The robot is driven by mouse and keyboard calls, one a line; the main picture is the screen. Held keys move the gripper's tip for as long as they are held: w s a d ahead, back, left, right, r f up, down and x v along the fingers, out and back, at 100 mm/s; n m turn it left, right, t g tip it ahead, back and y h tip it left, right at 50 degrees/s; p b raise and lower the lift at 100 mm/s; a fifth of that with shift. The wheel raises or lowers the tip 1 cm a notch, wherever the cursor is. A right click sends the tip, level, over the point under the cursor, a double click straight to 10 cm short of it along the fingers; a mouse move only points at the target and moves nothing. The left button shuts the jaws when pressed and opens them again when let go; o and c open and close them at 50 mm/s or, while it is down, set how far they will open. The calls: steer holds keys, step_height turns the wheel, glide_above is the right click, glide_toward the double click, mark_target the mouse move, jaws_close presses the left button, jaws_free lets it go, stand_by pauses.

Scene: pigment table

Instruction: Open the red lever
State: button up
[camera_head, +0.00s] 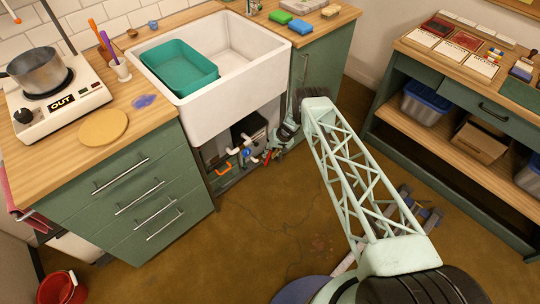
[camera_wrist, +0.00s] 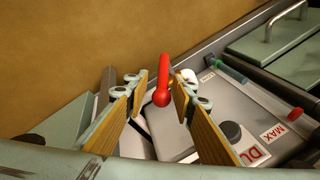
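The red lever (camera_wrist: 163,82) stands up between the two fingers of my gripper (camera_wrist: 158,88) in the wrist view. It has a rounded lower end at a grey panel. The wood-faced fingers are spread apart, with a visible gap on each side of the lever, so the gripper is open. In the head view my gripper (camera_head: 270,152) is low beside the open space under the sink, partly hidden by my arm.
The grey panel (camera_wrist: 205,110) carries a black knob (camera_wrist: 230,131) and a "MAX" label. Under the white sink (camera_head: 215,118), white pipes and an orange handle (camera_head: 223,168) sit left of my gripper. Green drawers (camera_head: 130,205) stand at left; the brown floor in front is largely clear.

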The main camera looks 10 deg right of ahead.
steer(key=shift+a+r, duration=0.1)
steer(key=shift+r, duration=0.05)
steer(key=shift+r, duration=0.1)
steer(key=shift+r, duration=0.45)
steer(key=v, duration=1)
steer(key=shift+d+r, duration=0.25)
steer(key=shift+d, duration=0.2)
steer(key=shift+s, duration=0.2)
